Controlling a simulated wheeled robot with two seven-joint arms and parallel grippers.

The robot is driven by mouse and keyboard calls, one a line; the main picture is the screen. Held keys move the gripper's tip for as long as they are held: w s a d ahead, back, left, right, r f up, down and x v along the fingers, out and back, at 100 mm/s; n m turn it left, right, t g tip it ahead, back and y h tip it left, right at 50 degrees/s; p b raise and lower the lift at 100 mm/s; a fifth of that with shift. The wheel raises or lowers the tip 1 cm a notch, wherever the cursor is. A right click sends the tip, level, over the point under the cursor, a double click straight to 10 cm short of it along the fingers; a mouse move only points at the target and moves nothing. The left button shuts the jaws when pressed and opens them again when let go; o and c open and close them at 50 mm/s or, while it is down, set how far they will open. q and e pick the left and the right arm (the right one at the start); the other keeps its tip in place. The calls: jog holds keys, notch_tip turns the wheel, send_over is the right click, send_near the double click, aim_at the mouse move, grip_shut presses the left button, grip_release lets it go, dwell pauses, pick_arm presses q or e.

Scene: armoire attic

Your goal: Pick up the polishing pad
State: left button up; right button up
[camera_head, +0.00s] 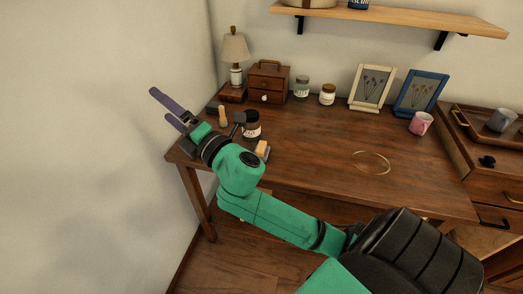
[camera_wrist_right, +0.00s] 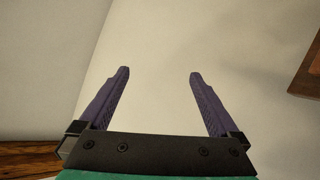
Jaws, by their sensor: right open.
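My right gripper (camera_head: 161,103) is at the left end of the table, raised, with its purple fingers pointing up and left toward the wall. In the right wrist view the fingers (camera_wrist_right: 158,74) stand wide apart with nothing between them but bare wall. A small block with a tan top (camera_head: 262,148) and a greyish base sits near the table's front left edge, just right of my right forearm; it may be the polishing pad, but I cannot tell for sure. My arm hides part of the table there. My left gripper is not in view.
A dark jar (camera_head: 252,127) and an upright wooden-handled item (camera_head: 222,115) stand close to my wrist. A lamp (camera_head: 235,55), small drawer box (camera_head: 268,80), jars, picture frames (camera_head: 372,87) and a pink mug (camera_head: 421,123) line the back. A ring (camera_head: 371,162) lies mid-table.

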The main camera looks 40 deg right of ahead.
jog(key=s+a+r+n+g+y, duration=0.2)
jog(key=a+n+g+y, duration=0.3)
jog(key=n, duration=0.6)
jog(key=s+a+r+n+g+y, duration=0.2)
jog(key=a+n+y, duration=0.5)
jog(key=n, duration=0.3)
jog(key=n+g+h, duration=1.1)
jog(key=n+h, duration=0.6)
jog(key=h, duration=0.4)
send_near(261, 146)
jog(key=x, duration=1)
jog(key=shift+d+f, duration=0.1)
jog(key=shift+f, duration=0.25)
jog(key=shift+r, duration=0.1)
jog(key=c, duration=1.4)
